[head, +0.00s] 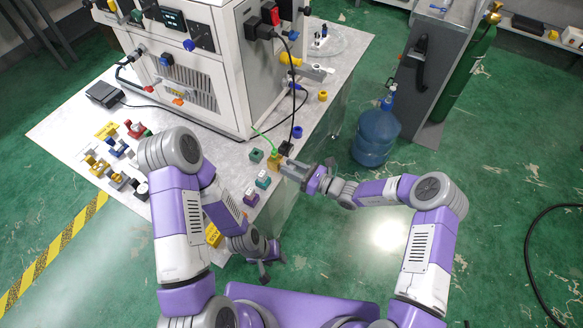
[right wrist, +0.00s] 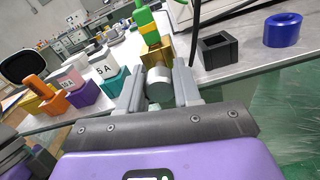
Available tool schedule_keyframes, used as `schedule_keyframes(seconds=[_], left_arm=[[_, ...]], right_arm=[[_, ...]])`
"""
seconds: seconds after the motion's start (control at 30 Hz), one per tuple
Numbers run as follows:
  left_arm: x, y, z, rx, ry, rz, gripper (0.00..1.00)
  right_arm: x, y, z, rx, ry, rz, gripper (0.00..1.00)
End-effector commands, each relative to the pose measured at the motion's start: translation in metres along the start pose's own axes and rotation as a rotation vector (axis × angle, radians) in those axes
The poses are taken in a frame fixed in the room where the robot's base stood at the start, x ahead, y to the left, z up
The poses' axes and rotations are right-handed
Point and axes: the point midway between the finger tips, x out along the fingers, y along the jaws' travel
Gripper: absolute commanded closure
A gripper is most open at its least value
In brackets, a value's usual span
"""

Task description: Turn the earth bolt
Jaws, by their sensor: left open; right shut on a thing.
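A brass-coloured block (right wrist: 155,52) with a green piece (right wrist: 144,20) on top stands near the table edge. A silver round bolt head (right wrist: 158,88) shows in front of the block in the right wrist view. My right gripper (right wrist: 160,80) is closed around this bolt head, one finger on each side. In the head view the brass block (head: 274,161) is just left of my right gripper (head: 283,166), and a thin green lead runs from it to the machine. My left gripper (head: 271,267) is open and empty, low, past the table's front edge.
A white machine (head: 232,75) stands on the table. Beside the brass block are a dark hollow block (right wrist: 217,50), a blue ring (right wrist: 283,30) and a teal block (right wrist: 115,82). Several coloured parts lie at the table's left. A blue water bottle (head: 375,138) stands on the floor.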

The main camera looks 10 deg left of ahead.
Motion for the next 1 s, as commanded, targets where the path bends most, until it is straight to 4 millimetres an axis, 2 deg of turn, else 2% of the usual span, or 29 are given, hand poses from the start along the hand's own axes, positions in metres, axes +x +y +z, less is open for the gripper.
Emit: schedule_keyframes(seconds=[0.3, 0.87, 0.9, 1.0], left_arm=[[-0.0028, 0.001, 0.0001, 0.0, 0.0, 0.0, 0.57], [-0.0032, 0.0012, 0.0001, 0.0, 0.0, 0.0, 0.57], [-0.0032, 0.0012, 0.0001, 0.0, 0.0, 0.0, 0.57], [-0.0032, 0.0012, 0.0001, 0.0, 0.0, 0.0, 0.57]], right_arm=[[-0.0004, -0.0004, -0.0002, 0.148, 0.0, -0.001, 0.98], [-0.0004, -0.0003, -0.0006, 0.183, 0.001, 0.0, 0.98], [-0.0004, -0.0003, -0.0006, 0.183, 0.001, 0.0, 0.64], [-0.0003, -0.0003, -0.0006, 0.183, 0.001, 0.0, 0.49]])
